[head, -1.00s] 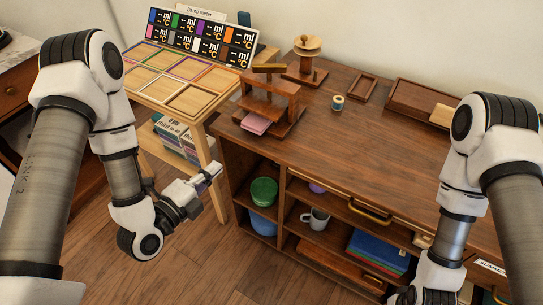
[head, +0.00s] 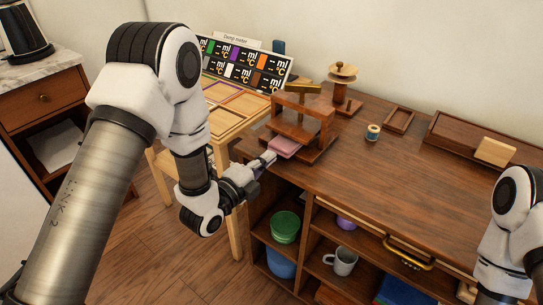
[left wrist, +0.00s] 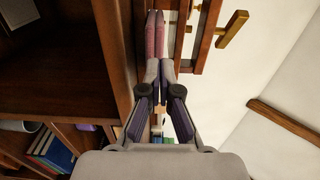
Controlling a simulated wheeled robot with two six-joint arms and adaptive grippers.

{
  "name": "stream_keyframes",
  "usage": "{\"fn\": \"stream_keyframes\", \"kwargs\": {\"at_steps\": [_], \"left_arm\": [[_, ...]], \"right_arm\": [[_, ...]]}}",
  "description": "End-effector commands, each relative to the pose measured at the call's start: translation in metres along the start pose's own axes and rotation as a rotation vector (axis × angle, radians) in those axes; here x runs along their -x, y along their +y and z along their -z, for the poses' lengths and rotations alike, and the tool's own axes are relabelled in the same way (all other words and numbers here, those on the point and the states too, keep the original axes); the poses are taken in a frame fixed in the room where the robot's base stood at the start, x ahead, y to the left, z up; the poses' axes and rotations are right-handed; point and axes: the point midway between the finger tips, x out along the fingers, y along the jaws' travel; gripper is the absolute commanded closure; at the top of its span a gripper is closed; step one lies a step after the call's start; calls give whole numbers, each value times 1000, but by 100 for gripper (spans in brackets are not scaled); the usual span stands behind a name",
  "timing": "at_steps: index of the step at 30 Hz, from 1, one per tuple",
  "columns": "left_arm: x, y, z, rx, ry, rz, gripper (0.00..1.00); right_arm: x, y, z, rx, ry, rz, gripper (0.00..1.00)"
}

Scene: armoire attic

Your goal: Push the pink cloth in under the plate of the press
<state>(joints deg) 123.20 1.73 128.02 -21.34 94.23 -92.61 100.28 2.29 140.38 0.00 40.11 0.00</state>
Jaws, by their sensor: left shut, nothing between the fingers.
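The wooden press (head: 322,112), with its brass T-handle, stands at the left end of the dark wooden cabinet top. The pink cloth (head: 285,147) lies flat at the press's near side, its front part sticking out. In the left wrist view the cloth (left wrist: 151,35) appears edge-on as pink layers beside the press's wood (left wrist: 206,35) and brass handle (left wrist: 232,28). My left gripper (head: 269,158) is shut and empty, its tips at the cloth's near left edge; I cannot tell whether they touch. My right gripper is out of view.
A thread spool (head: 373,132), a small tray (head: 399,121) and a round wooden stand (head: 342,82) are behind. The slotted light table (head: 235,112) stands left. Shelves below hold green bowls (head: 285,227) and a mug (head: 341,262).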

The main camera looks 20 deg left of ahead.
Motion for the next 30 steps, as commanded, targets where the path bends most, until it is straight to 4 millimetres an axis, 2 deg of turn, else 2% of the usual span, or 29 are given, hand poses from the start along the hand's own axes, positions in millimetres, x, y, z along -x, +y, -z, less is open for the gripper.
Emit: {"fn": "stream_keyframes", "kwargs": {"at_steps": [3,6,16,24,30], "left_arm": [[-14,0,0,-1,0,0,100],[-20,0,0,-1,0,-1,100],[-22,1,0,-1,0,-1,100],[-56,1,0,-2,1,-1,100],[-57,1,0,0,0,-1,100]], "right_arm": [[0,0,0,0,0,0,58],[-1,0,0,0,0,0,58],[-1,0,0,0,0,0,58],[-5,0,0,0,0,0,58],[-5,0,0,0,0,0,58]]}}
